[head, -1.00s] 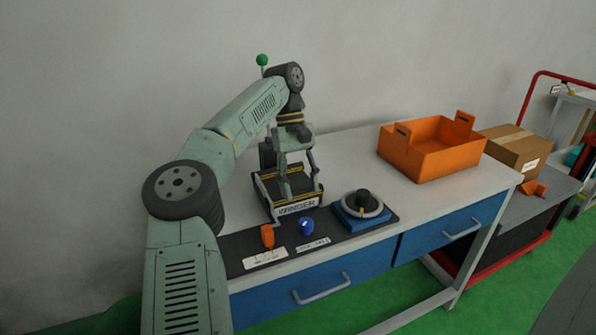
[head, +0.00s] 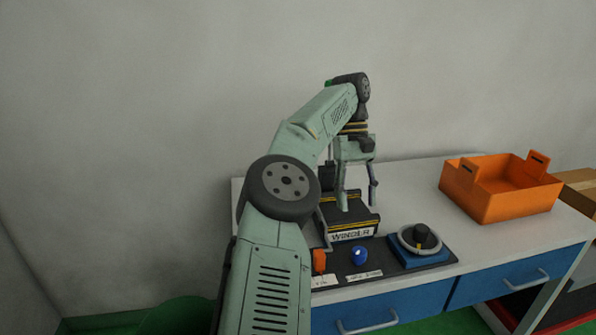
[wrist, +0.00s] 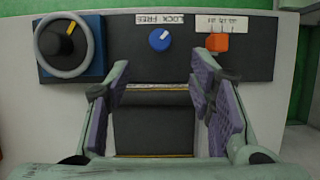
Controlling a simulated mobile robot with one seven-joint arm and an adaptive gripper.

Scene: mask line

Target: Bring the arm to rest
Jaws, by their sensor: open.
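My arm reaches from the bottom of the head view up to the bench. My gripper (head: 358,198) points down over the black winder (head: 352,234), a box with yellow stripes and a WINDER label. In the wrist view my gripper (wrist: 163,95) shows its two purple-padded fingers wide apart with nothing between them. The winder's dark body (wrist: 153,125) shows below and between the fingers. I cannot tell whether the fingertips touch it.
On the control panel are an orange switch (head: 319,261), a blue knob (head: 360,256) and a black dial on a blue base (head: 421,239). An orange crate (head: 497,199) stands on the bench's right. Bare bench top (head: 411,187) lies between winder and crate.

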